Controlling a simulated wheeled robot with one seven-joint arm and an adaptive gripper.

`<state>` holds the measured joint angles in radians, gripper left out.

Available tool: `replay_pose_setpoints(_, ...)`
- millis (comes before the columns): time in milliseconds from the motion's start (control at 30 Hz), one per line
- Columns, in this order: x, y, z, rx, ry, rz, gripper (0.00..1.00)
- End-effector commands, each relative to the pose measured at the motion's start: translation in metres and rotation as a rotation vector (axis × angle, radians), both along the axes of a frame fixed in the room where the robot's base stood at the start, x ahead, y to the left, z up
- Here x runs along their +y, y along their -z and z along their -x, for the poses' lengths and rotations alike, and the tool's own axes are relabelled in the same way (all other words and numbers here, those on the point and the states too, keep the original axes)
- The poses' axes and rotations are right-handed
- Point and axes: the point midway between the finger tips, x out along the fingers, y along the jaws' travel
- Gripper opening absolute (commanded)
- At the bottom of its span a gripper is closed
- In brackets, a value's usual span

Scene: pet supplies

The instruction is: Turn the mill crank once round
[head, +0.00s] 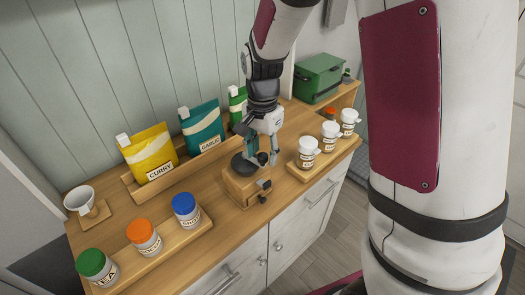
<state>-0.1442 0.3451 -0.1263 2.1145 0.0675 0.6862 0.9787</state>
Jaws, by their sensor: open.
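The mill (238,188) is a small wooden box with a dark round top, standing near the front edge of the wooden counter. A dark knob (262,158), apparently the crank's handle, shows at the right side of its top. My gripper (261,153) points down from above and is open right at this knob. I cannot tell whether its fingers touch the knob, and they partly hide the crank arm. Dark fittings (264,190) show low on the mill's front right side.
A rack with bags, including yellow curry (150,152) and teal garlic (202,127), stands behind left. Jars with green, orange and blue lids (184,208) stand front left. A white cup (78,199) and green box (318,75) are farther off.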

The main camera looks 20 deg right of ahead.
Motion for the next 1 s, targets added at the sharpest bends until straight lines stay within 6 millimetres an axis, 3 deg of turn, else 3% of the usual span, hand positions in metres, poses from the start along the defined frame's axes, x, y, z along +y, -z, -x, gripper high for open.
replay_pose_setpoints(167, 0.000, -0.021, -0.001, -0.004, -0.001, 0.000, 0.44)
replay_pose_setpoints(600, 0.000, -0.103, -0.001, -0.004, 0.000, 0.000, 0.44)
replay_pose_setpoints(800, 0.000, -0.117, 0.000, -0.001, 0.000, 0.000, 0.44)
replay_pose_setpoints(1000, 0.000, -0.119, 0.000, 0.000, 0.000, 0.000, 0.44)
